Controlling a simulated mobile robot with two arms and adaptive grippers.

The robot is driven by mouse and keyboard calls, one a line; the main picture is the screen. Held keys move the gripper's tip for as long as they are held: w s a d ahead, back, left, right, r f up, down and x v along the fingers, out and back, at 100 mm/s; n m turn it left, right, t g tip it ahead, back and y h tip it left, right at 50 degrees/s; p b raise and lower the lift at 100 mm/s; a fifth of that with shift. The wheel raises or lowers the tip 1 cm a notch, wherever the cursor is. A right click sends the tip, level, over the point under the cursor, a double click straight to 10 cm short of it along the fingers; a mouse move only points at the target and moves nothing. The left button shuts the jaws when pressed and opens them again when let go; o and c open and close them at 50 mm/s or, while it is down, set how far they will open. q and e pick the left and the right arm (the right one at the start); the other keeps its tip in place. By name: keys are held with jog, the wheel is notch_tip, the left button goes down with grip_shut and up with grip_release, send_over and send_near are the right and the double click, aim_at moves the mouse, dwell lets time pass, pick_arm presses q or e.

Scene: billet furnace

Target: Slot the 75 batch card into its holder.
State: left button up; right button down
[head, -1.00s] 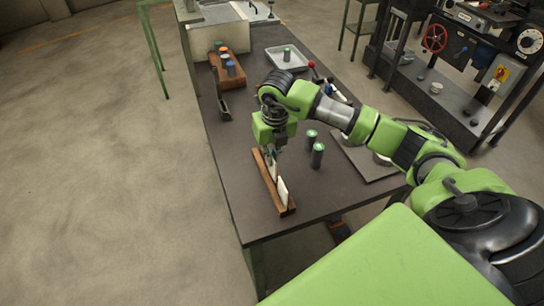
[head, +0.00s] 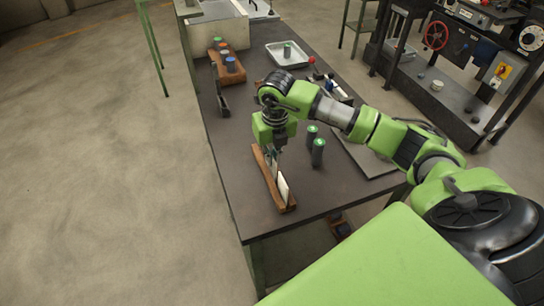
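A wooden holder (head: 264,170), long and narrow, lies near the front left edge of the table. A white card (head: 284,190) stands upright in its near half. My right gripper (head: 275,157) points down over the far half of the holder, just behind that card. Something pale shows at its fingertips, but it is too small to tell whether it is a held card or the fingers themselves. The number on the card is not readable. My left gripper is not in view.
Two green-topped cylinders (head: 318,152) stand right of the gripper. The table front (head: 300,207) is clear right of the holder.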

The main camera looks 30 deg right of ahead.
jog(key=shift+f, duration=0.15)
jog(key=c, duration=2.2)
grip_release()
jog(key=r, duration=0.4)
jog(key=s+r, duration=0.1)
jog(key=r, duration=0.7)
jog(key=shift+s+a, duration=0.15)
jog(key=shift+s, duration=0.05)
